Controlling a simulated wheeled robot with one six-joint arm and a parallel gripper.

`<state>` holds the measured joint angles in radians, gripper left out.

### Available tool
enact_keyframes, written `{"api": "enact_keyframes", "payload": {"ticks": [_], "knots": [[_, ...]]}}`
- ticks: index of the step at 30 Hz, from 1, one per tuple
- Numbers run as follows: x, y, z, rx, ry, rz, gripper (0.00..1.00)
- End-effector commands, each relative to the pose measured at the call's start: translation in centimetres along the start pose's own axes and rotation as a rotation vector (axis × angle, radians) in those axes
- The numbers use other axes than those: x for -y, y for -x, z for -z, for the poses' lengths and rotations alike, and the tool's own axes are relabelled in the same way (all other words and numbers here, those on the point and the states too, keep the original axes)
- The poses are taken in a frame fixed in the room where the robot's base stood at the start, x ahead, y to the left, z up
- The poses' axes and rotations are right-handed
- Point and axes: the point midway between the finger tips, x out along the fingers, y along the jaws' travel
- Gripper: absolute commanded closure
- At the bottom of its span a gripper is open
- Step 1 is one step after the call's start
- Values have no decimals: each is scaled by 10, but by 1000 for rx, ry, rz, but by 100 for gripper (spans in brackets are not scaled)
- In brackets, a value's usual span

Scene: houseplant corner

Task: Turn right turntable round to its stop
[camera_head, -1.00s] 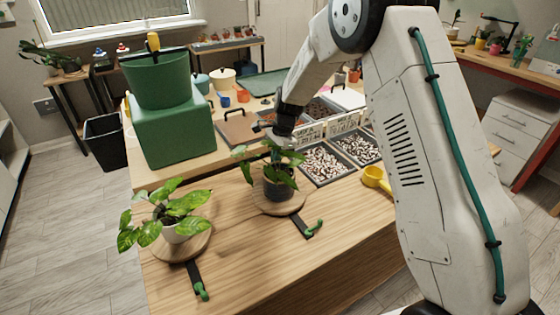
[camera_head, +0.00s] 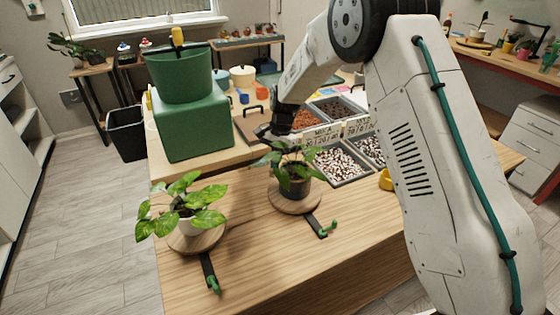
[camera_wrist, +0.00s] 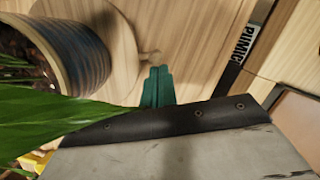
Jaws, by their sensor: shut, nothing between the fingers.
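The right turntable (camera_head: 290,207) is a round wooden disc bearing a leafy plant in a dark pot (camera_head: 296,187). A black strip with a green knob (camera_head: 322,232) extends from its front toward the lower right. In the wrist view, the disc (camera_wrist: 118,58) lies at upper left under the striped pot (camera_wrist: 78,50), with a small tan peg (camera_wrist: 150,57) at its edge. My gripper's teal fingers (camera_wrist: 157,86) are shut and empty, close beside that peg; contact cannot be told. In the head view, leaves hide the fingertips behind the plant.
The left turntable (camera_head: 183,243) carries a variegated plant (camera_head: 180,212). Gravel trays (camera_head: 340,163) stand behind right, a green box with a bucket (camera_head: 195,130) behind left. A large leaf (camera_wrist: 70,120) crosses the wrist view. The front tabletop (camera_head: 270,262) is clear.

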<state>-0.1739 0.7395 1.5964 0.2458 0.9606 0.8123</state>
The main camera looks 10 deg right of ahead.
Motion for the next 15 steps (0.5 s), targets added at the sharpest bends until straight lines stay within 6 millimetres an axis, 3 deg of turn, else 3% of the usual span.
{"api": "enact_keyframes", "payload": {"ticks": [15], "knots": [[8,-7,-27,0,250,-62,100]]}}
